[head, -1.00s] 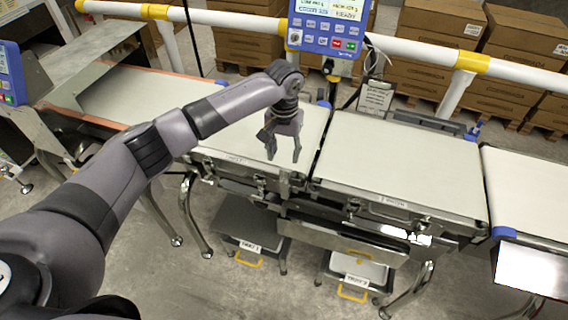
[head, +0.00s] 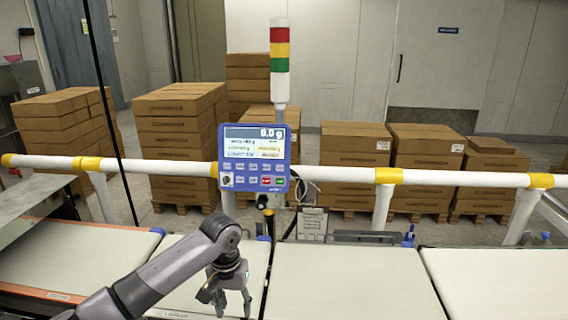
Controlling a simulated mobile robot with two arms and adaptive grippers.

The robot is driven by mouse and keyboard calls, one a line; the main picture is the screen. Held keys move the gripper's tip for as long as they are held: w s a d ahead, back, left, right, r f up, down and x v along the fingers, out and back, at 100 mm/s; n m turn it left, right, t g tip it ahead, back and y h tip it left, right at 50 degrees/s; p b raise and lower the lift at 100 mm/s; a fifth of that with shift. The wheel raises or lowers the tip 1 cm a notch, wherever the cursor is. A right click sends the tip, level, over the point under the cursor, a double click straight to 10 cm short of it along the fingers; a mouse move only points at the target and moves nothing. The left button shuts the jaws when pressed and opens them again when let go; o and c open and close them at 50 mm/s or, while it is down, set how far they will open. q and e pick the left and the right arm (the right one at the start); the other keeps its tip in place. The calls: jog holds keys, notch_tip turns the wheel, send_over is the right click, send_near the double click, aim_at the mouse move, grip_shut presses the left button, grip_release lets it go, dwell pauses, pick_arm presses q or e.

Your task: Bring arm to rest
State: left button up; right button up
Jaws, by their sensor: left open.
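My left arm comes in from the lower left in the head view. Its gripper (head: 232,303) hangs fingers down over a pale belt section (head: 182,262), with its fingers apart and nothing between them. How far the fingertips are above the belt is hard to tell. My right gripper does not show.
A blue checkweigher display (head: 254,158) reading 0.0 g stands behind the belts, beside a red, yellow and green light tower (head: 280,50). A white rail with yellow joints (head: 389,175) runs across. Cardboard stacks (head: 352,160) stand behind it. A bare middle belt (head: 350,285) lies right of the gripper.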

pick_arm(q)
jog(key=s+d+f+m+t+h, duration=0.1)
jog(key=s+d+f+m+h, duration=0.1)
jog(key=s+d+f, duration=0.45)
jog(key=s+d+f+m+t+h, duration=0.1)
jog(key=s+d+f, duration=0.15)
jog(key=s, duration=0.75)
jog(key=s+a+n+t+y, duration=0.2)
jog(key=s+a+y, duration=0.1)
jog(key=s+a, duration=1.2)
notch_tip(320, 180, down, 27)
jog(key=g+b, duration=0.2)
jog(key=b, duration=0.1)
jog(key=s+a+f+g+b, duration=0.1)
jog(key=s+a+f+b, duration=0.2)
jog(key=s+f, duration=1.4)
notch_tip(320, 180, down, 4)
jog(key=shift+s+r, duration=0.2)
jog(key=shift+s, duration=0.15)
